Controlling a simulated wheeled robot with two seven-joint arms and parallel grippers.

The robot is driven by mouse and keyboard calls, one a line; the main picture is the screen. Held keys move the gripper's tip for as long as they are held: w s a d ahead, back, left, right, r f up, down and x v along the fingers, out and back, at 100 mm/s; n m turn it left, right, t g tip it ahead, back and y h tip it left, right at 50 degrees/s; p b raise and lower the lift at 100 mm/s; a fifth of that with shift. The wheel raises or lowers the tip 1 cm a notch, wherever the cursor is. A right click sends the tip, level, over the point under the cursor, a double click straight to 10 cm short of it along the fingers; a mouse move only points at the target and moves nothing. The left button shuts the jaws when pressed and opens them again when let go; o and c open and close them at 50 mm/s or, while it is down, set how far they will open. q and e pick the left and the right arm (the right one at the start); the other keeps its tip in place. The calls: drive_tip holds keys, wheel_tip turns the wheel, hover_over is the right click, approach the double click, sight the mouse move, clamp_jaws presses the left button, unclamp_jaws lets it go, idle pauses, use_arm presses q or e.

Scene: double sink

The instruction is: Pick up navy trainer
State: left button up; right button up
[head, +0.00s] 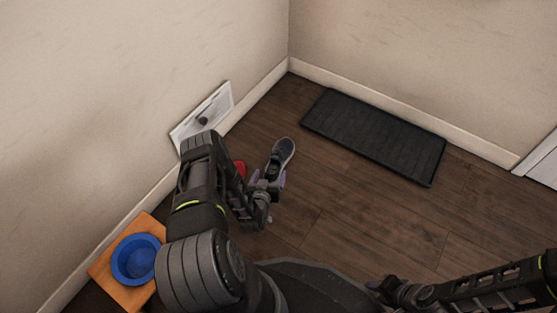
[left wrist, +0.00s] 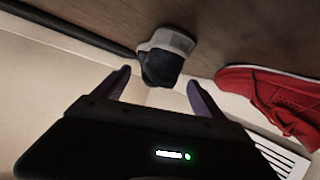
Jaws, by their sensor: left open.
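The navy trainer (head: 281,156), dark with a pale sole, lies on the wooden floor near the left wall. My left gripper (head: 267,184) is just on the near side of it, and its arm hides some of the floor there. In the left wrist view the navy trainer (left wrist: 162,66) shows one end, just beyond the gap between the fingertips of the open left gripper (left wrist: 158,83). Nothing is held between the fingers. My right gripper (head: 397,292) is low at the right of the head view, and its jaws cannot be made out.
A red shoe (head: 239,168) sits left of the trainer, partly behind my left arm; it also shows in the left wrist view (left wrist: 272,93). A white wall vent (head: 203,117), a black mat (head: 373,135) and a blue bowl (head: 136,259) on an orange mat (head: 104,268) are around. Floor to the right is clear.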

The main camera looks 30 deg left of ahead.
sight(274, 169)
use_arm(q)
drive_tip(key=shift+b+x, duration=0.5)
drive_tip(key=shift+x, duration=0.35)
drive_tip(key=shift+w+a+f, duration=0.1)
drive_tip(key=shift+w+f, duration=0.15)
drive_tip(key=shift+w, duration=0.05)
drive_tip(key=shift+r, duration=0.1)
drive_tip(key=shift+w, duration=0.1)
drive_tip(key=shift+w+a+f+b, duration=0.15)
drive_tip(key=shift+w+f+b, duration=0.15)
drive_tip(key=shift+b, duration=0.15)
drive_tip(key=b+x, duration=0.2)
drive_tip(key=x, duration=0.1)
drive_tip(key=shift+w+f+b, duration=0.2)
drive_tip(key=shift+f+b, duration=0.1)
drive_tip(key=shift+w+a, duration=0.15)
drive_tip(key=shift+w, duration=0.25)
drive_tip(key=shift+c, duration=0.3)
